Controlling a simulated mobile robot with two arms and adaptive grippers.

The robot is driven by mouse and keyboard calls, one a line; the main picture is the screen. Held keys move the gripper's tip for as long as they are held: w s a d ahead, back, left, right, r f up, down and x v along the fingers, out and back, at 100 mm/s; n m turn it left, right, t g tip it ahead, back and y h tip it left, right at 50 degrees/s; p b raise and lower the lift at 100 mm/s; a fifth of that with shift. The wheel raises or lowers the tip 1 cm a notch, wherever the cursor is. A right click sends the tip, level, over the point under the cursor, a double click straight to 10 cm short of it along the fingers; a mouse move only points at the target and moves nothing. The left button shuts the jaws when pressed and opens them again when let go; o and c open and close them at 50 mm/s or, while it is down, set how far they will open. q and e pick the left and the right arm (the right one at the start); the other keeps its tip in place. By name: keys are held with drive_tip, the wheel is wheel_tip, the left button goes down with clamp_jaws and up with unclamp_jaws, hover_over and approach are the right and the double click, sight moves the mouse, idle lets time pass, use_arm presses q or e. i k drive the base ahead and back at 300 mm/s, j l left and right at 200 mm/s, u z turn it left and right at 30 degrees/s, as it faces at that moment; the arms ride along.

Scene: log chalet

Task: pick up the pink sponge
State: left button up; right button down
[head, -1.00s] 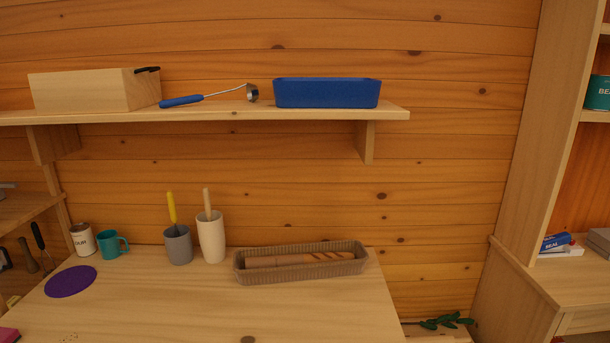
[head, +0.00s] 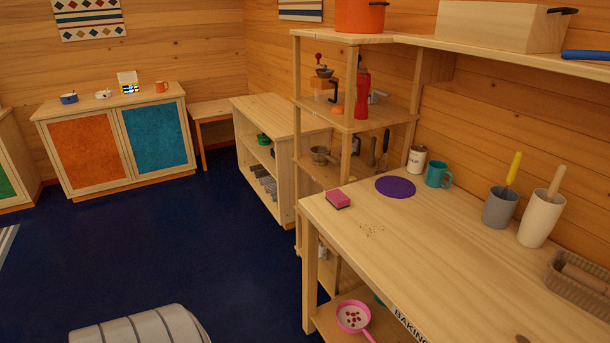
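The pink sponge (head: 338,199) lies on the wooden table (head: 440,256), near its far left corner. It is a small block with a pink top and a darker layer below. Its top is uncovered. Neither of my grippers shows in the head view.
Behind the sponge are a purple round mat (head: 396,187), a white jar (head: 417,160) and a teal mug (head: 438,174). Crumbs (head: 372,230) lie in front of it. A grey pot (head: 500,207), a white pot (head: 540,219) and a brown basket (head: 580,283) stand right. Blue floor (head: 190,245) is open left.

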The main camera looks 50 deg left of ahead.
sight(336, 197)
drive_tip(key=j+u, duration=0.1)
drive_tip(key=u, duration=1.35)
